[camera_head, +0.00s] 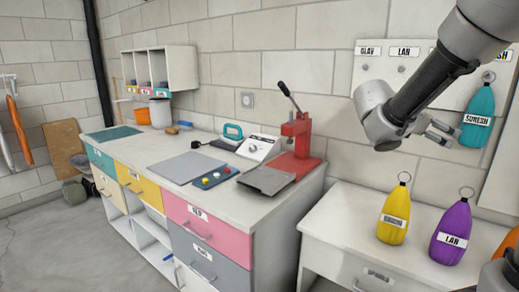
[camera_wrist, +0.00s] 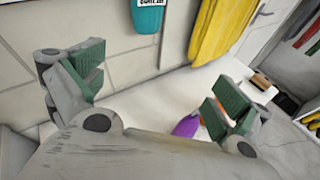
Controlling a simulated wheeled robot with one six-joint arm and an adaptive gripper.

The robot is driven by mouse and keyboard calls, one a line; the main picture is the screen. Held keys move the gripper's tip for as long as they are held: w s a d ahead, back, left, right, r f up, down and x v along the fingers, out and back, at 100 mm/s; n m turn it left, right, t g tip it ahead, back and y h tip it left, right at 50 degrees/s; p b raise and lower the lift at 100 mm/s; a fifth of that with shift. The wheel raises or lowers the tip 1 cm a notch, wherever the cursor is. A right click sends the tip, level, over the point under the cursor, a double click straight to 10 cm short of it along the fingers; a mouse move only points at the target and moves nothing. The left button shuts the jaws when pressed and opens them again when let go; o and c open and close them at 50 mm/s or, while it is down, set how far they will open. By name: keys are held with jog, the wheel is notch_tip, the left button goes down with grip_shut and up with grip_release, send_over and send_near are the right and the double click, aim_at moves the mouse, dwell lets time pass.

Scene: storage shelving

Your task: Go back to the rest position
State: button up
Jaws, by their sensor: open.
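My gripper (camera_head: 441,134) is raised in front of the wall at the right of the head view, left of a hanging teal pouch (camera_head: 479,105). In the wrist view my gripper (camera_wrist: 155,88) has its two green-padded fingers spread wide, with nothing between them. The teal pouch also shows at the top of the wrist view (camera_wrist: 148,17). A yellow pouch (camera_head: 393,219) and a purple pouch (camera_head: 450,236) stand on the white cabinet (camera_head: 338,220) below my gripper, apart from it. An orange thing (camera_head: 511,240) is partly hidden by a dark part at the right edge.
The teal pouch hangs on a white board (camera_head: 378,82) with labelled hooks. A long counter (camera_head: 140,150) on the left bears a red press (camera_head: 298,135), a white device (camera_head: 258,148) and a grey plate (camera_head: 187,167). Grey floor (camera_head: 60,240) is open at lower left.

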jog(key=s+f+m+g+y, duration=0.4)
jog(key=s+f+m+y, duration=0.3)
jog(key=s+m, duration=0.4)
jog(key=s+a+m+t+y, duration=0.3)
jog(key=s+a+m+y, duration=0.3)
jog(key=s+a+m, duration=0.2)
jog(key=s+a, duration=0.2)
jog(key=s, duration=0.2)
jog(key=shift+s+t, duration=0.3)
jog(key=shift+t, duration=0.1)
